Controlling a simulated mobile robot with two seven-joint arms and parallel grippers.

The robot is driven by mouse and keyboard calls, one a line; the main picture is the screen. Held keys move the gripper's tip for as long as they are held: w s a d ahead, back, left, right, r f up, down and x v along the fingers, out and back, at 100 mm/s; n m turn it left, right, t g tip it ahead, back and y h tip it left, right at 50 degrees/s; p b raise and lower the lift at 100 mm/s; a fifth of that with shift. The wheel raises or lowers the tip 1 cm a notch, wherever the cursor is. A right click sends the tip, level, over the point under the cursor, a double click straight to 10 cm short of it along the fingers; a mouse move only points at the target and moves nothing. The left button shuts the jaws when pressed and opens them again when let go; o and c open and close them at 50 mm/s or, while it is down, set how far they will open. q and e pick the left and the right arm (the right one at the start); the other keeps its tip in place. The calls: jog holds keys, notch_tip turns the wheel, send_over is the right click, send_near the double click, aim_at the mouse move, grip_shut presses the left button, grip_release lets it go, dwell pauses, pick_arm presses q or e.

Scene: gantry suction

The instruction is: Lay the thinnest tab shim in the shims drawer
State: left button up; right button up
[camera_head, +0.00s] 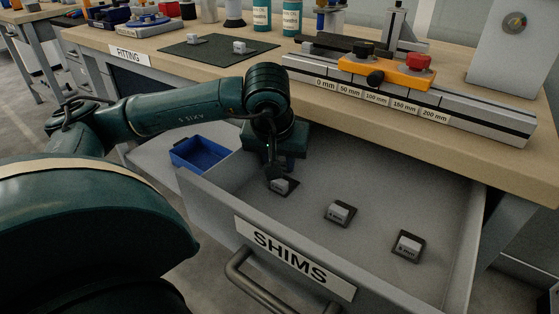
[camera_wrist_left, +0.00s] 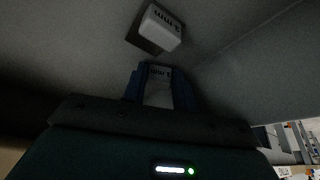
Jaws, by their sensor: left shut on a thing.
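My left gripper (camera_head: 276,176) reaches down into the open shims drawer (camera_head: 212,198), near its back left part. In the left wrist view its blue fingers are shut on a small pale tab shim (camera_wrist_left: 158,74). Another pale tab shim with a dark plate (camera_wrist_left: 162,28) lies just beyond the fingertips. In the head view, a tab shim (camera_head: 281,186) shows right at my gripper; I cannot tell whether it is the held one. A middle shim (camera_head: 340,211) and a front right shim (camera_head: 408,245) lie in the drawer. My right gripper is out of view.
Two more tab shims (camera_head: 194,39) (camera_head: 239,47) sit on a dark mat (camera_head: 205,54) on the bench. A blue bin (camera_head: 196,153) is left of the drawer. A rail with a millimetre scale (camera_head: 440,107) and orange slider (camera_head: 388,71) stands above it.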

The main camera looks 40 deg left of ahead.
pick_arm(q)
jog(key=shift+f, duration=0.15)
jog(key=o, duration=0.7)
